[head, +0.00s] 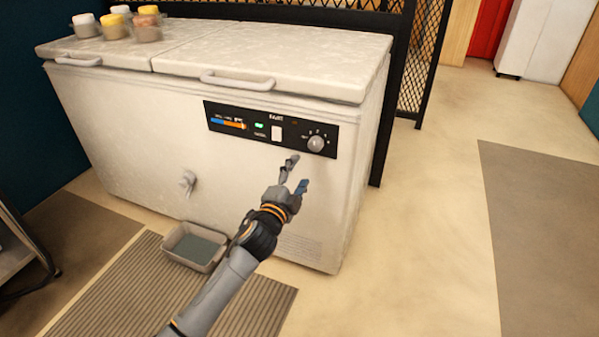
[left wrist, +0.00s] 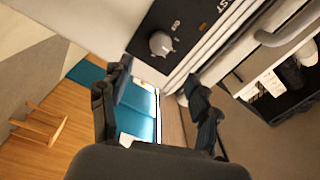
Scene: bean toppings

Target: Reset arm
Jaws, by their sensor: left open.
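My left gripper (head: 291,177) is open and empty in front of the white chest freezer (head: 130,130), a little below its black control panel (head: 225,112). The panel has a round knob (head: 316,144), a white switch (head: 277,133) and a small green light. In the left wrist view, my left gripper (left wrist: 160,100) shows its two fingers spread apart with nothing between them. The knob (left wrist: 161,43) appears beyond the fingertips there, apart from them. My right gripper is not in view.
Several jars (head: 147,24) with white, yellow and brown lids stand on the freezer lid at the back left. A grey tray (head: 195,246) sits on the floor under the drain spout (head: 187,182). A ribbed mat (head: 110,300) lies in front.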

